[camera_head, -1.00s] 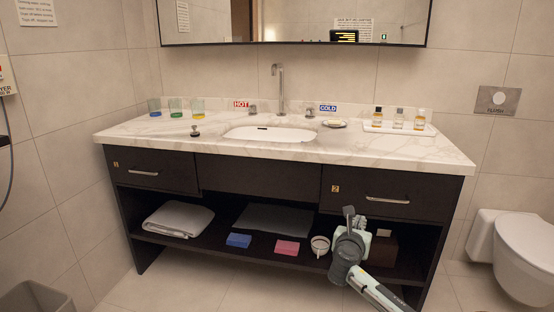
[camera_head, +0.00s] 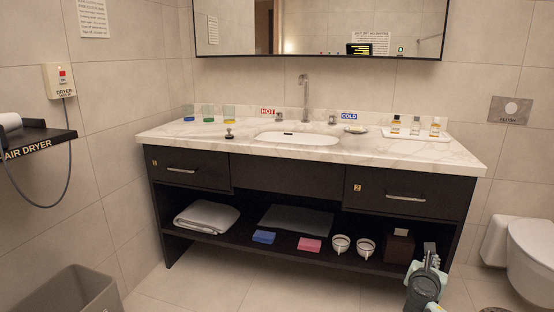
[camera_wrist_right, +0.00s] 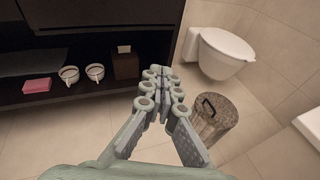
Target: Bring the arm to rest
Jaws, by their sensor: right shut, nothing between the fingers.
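My right gripper (camera_head: 430,262) is at the lower right in the head view, in front of the vanity's right end. In the right wrist view the right gripper (camera_wrist_right: 163,84) has its fingertips together, with nothing between them. It points towards the floor area between the vanity shelf and the toilet, apart from both. My left gripper is not in view.
The vanity (camera_head: 270,172) has a lower shelf with two cups (camera_head: 340,245) and a dark box (camera_head: 399,246). A toilet (camera_head: 531,252) stands at the right. A patterned bin (camera_wrist_right: 214,116) stands on the floor near the gripper. A grey bin (camera_head: 72,293) is at lower left.

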